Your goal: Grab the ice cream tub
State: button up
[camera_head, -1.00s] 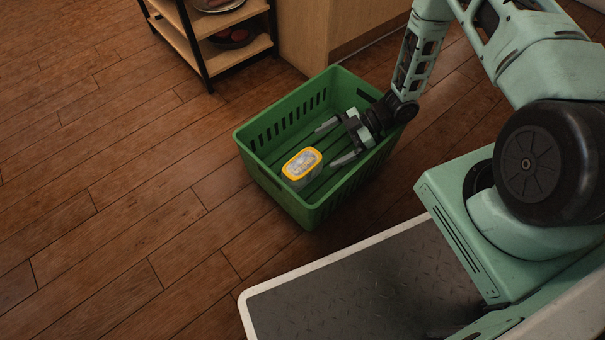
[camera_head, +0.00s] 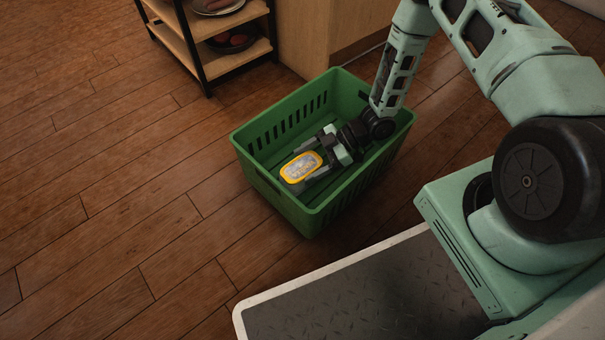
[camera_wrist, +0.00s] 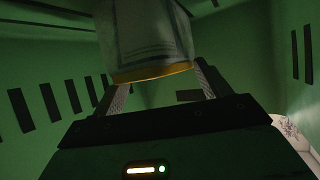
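The ice cream tub (camera_head: 300,168) has a yellow-rimmed lid and lies inside the green basket (camera_head: 262,187), near its front left wall. My gripper (camera_head: 313,158) is down in the basket with its fingers at the tub. In the wrist view the tub (camera_wrist: 147,40) stands between the two fingers (camera_wrist: 158,92), its yellow rim toward the lower edge. The fingers look spread on either side of the tub. Whether they touch its sides cannot be made out.
The basket walls rise close around my gripper. A black-framed shelf (camera_head: 205,60) with plates of food stands at the upper left, beside a wooden cabinet (camera_head: 310,40). The wooden floor (camera_head: 110,200) to the left is clear.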

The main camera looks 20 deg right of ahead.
jog(key=c, duration=0.5)
